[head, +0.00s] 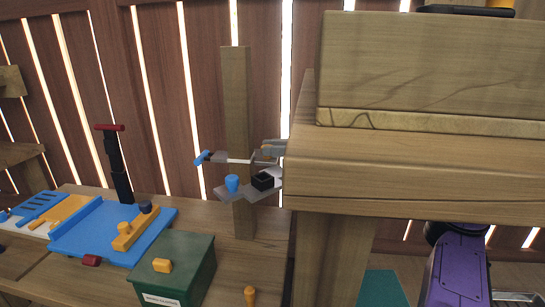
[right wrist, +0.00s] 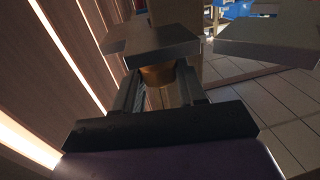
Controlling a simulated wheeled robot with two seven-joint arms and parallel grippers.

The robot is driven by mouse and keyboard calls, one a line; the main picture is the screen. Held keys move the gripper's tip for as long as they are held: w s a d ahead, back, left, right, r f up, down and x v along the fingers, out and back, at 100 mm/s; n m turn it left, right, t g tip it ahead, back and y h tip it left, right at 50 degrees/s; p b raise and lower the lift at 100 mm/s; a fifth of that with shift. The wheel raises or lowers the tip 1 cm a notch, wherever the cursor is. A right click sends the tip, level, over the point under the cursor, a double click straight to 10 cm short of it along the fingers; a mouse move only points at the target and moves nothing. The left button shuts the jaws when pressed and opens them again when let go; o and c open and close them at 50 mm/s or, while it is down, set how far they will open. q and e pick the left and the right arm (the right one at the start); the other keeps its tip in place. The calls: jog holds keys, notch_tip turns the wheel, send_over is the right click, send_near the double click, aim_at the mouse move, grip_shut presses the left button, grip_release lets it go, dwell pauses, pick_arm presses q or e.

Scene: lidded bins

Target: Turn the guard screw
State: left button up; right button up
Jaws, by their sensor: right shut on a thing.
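The guard screw shows as a brass-orange round knob (right wrist: 157,76) between my fingers in the right wrist view, just under a grey plate (right wrist: 150,46). My right gripper (right wrist: 158,92) is shut on this knob. In the head view my right gripper (head: 272,150) is small and grey, partly hidden by the big wooden shelf, and close to the wooden post (head: 237,120). A thin rod with a blue end (head: 202,157) extends left from there across the post. My left gripper is not in view.
A large wooden shelf (head: 420,165) blocks the right side of the head view. A grey bracket with a blue cup (head: 232,183) and a black block (head: 262,181) is on the post. A green lidded box (head: 180,262) and a blue tray (head: 80,240) stand on the lower table.

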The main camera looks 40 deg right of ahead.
jog(key=shift+w+n+g+y, duration=0.1)
jog(key=shift+n+g+y, duration=0.4)
jog(key=shift+g, duration=0.1)
jog(key=shift+d+n+g+y, duration=0.1)
jog(key=shift+n+g+y, duration=0.3)
jog(key=shift+g, duration=0.1)
jog(key=o, duration=1)
jog(key=shift+o, duration=0.2)
